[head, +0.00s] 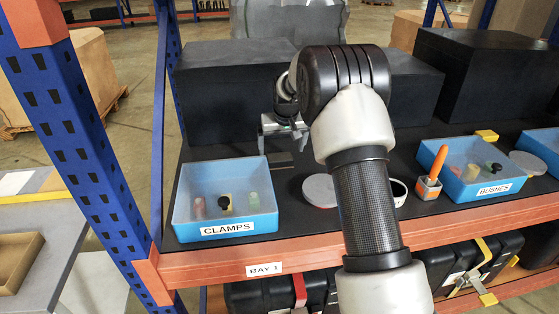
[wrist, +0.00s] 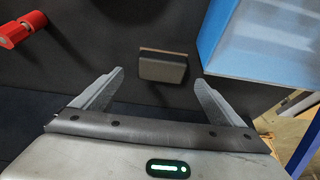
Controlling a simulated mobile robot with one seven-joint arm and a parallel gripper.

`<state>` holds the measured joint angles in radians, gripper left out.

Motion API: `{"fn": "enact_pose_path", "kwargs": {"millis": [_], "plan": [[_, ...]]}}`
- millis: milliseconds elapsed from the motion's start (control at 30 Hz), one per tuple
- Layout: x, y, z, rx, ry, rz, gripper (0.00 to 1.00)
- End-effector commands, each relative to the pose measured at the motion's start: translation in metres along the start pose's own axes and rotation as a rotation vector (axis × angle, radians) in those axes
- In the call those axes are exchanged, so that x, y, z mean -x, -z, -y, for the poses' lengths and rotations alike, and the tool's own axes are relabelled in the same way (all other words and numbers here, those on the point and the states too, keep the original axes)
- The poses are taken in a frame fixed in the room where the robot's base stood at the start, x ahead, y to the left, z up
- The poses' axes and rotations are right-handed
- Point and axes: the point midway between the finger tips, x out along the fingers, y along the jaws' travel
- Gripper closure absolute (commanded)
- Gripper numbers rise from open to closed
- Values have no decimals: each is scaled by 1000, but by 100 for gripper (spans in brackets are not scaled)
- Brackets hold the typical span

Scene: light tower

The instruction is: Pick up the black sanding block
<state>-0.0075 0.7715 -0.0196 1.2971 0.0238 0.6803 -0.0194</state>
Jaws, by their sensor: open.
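The black sanding block (wrist: 162,67) lies on the dark shelf in the wrist view, a dark block with a thin brown layer along its far edge. In the head view it is a small dark shape (head: 281,160) to the right of the blue CLAMPS bin. My gripper (wrist: 160,82) is open and empty, its two fingers spread wide on either side of the block's near end. The fingers do not appear to touch it. In the head view my gripper (head: 283,128) is partly hidden by my arm.
The blue CLAMPS bin (head: 179,205) stands close beside the block; its wall also shows in the wrist view (wrist: 235,72). A red cylindrical thing (wrist: 20,31) lies on the other side. Large black boxes (head: 215,115) stand behind. A round grey lid (head: 319,190) lies nearer the front.

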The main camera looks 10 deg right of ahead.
Motion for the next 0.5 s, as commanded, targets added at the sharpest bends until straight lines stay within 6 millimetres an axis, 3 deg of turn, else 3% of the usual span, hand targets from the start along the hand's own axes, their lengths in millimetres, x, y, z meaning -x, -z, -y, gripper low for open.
{"fn": "enact_pose_path", "kwargs": {"millis": [500], "plan": [[-54, -4, 3, 0, 0, 1, 8]]}}
